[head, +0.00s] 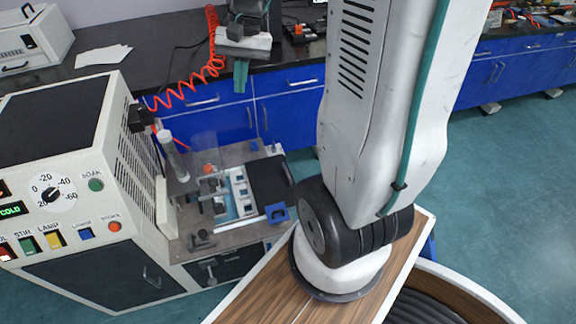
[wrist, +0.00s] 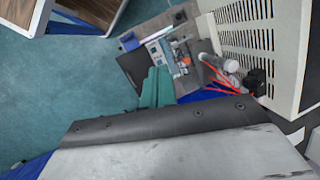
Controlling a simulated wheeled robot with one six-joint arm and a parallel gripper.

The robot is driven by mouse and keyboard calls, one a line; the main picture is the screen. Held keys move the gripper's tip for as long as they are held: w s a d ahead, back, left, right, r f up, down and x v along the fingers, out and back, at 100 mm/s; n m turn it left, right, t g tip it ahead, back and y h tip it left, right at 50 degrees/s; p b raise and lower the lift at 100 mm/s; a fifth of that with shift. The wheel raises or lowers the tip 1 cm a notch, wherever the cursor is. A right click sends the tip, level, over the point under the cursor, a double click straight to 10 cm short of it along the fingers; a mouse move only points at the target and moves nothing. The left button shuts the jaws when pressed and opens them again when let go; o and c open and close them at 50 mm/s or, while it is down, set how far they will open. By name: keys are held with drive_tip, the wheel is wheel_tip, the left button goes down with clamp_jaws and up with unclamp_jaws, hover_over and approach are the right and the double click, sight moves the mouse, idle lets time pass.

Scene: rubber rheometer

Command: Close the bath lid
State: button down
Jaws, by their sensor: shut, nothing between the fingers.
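The bath (head: 236,190) is an open opening with pale fittings in the grey metal deck beside the cream machine. A flat dark panel (head: 268,181), which looks like the bath lid, lies to its right, leaving the fittings uncovered. A blue bracket (head: 278,212) sits at its near edge. The panel also shows in the wrist view (wrist: 134,66), left of the bath fittings (wrist: 157,50). My gripper (head: 241,77) has teal fingers, shut and empty, up beyond the deck in front of the blue cabinets. The fingers (wrist: 157,87) point toward the deck in the wrist view.
The cream machine (head: 75,170) with a dial and coloured buttons stands left of the deck. A clear upright cylinder (head: 174,155) and a coiled red hose (head: 208,60) are near the deck's back. A dark bench (head: 150,50) runs behind. Green floor (head: 500,190) is open at right.

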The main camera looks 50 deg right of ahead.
drive_tip(key=w+d+f+m+t+y, duration=0.1)
drive_tip(key=w+d+f+m+y, duration=0.15)
drive_tip(key=d+f+m, duration=1.05)
drive_tip(key=s+d+f+m+t, duration=0.1)
drive_tip(key=s+d+f, duration=0.3)
drive_tip(key=f, duration=0.6)
drive_tip(key=s+d+f+m+t, duration=0.1)
drive_tip(key=s+d+f, duration=0.1)
drive_tip(key=d+f, duration=0.6)
drive_tip(key=s+d+f+m+t, duration=0.1)
drive_tip(key=s+d+f, duration=0.25)
drive_tip(key=f, duration=0.75)
drive_tip(key=w+a+r+x, duration=0.1)
drive_tip(key=x, duration=1.2)
drive_tip(key=shift+a+r+y, duration=0.2)
drive_tip(key=shift+a+y, duration=0.15)
drive_tip(key=shift+a, duration=0.05)
drive_tip(key=shift+w, duration=0.1)
